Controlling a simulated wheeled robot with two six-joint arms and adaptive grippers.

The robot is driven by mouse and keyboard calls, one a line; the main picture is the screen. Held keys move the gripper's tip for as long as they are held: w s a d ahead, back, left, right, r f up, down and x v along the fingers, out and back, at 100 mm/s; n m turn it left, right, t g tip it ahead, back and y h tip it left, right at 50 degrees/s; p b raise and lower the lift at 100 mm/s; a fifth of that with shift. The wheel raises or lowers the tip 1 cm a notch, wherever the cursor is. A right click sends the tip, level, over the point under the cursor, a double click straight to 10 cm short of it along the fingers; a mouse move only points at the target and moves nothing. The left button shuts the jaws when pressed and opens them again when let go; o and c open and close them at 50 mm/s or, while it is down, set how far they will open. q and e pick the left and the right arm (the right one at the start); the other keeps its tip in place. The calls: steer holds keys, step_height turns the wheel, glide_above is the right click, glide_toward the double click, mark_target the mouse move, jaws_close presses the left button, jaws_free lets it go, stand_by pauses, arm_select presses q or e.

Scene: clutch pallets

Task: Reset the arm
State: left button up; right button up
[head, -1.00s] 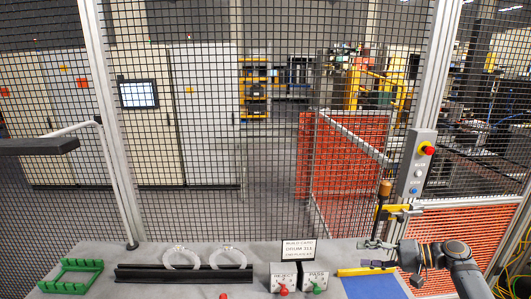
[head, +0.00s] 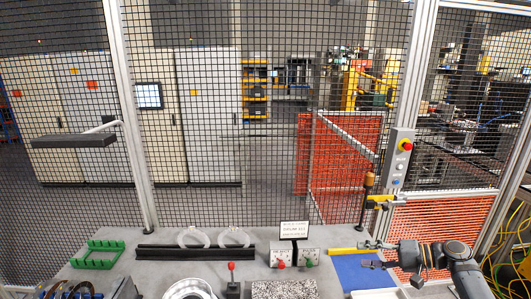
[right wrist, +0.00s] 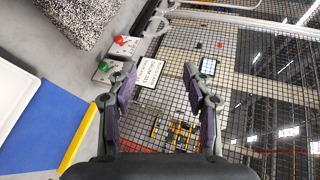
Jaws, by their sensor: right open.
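My right arm (head: 440,256) comes in from the right edge of the head view, low over the right end of the grey bench (head: 160,270). Its gripper (head: 372,254) points left, with its two fingers apart and nothing between them. It is above or beside the blue mat (head: 352,273) and the yellow strip (head: 341,252). In the right wrist view the open fingers (right wrist: 159,74) frame the mesh fence, with the sign and switch boxes beyond the left finger. My left gripper is in neither view.
REJECT (head: 281,258) and PASS (head: 308,257) boxes stand below a sign (head: 294,230). A green rack (head: 98,254), a black rail (head: 195,252) with two clear rings, a red-knobbed lever (head: 232,285) and a speckled block (head: 284,290) share the bench. A mesh fence (head: 250,150) rises behind.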

steer(key=s+a+f+n+g+h, duration=0.25)
steer(key=s+a+f, duration=0.25)
steer(key=s+f, duration=0.35)
steer(key=s+a+f+n+g+h, duration=0.25)
steer(key=s+a+f, duration=0.25)
steer(key=s+f, duration=0.3)
steer(key=s+d+r+n+t+h, duration=0.1)
steer(key=s+d+r+t+h, duration=0.15)
steer(key=s+h, duration=0.85)
steer(key=s+d+f+g+y+b, duration=0.2)
steer(key=f+b, duration=0.5)
steer(key=f, duration=1.3)
steer(key=s+d+f+t+y+b, duration=0.15)
steer(key=s+f+b, duration=0.35)
steer(key=f, duration=1.5)
arm_select(q)
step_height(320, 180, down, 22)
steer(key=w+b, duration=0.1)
steer(key=b, duration=0.9)
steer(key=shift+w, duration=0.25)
arm_select(e)
steer(key=s+f+g, duration=0.1)
steer(key=s+f, duration=0.7)
steer(key=f, duration=0.4)
steer(key=s+d+f+g, duration=0.1)
steer(key=s+f, duration=0.8)
steer(key=f, duration=0.3)
steer(key=shift+s+f+h, duration=0.2)
steer(key=shift+f+h, duration=0.2)
steer(key=shift+h, duration=0.05)
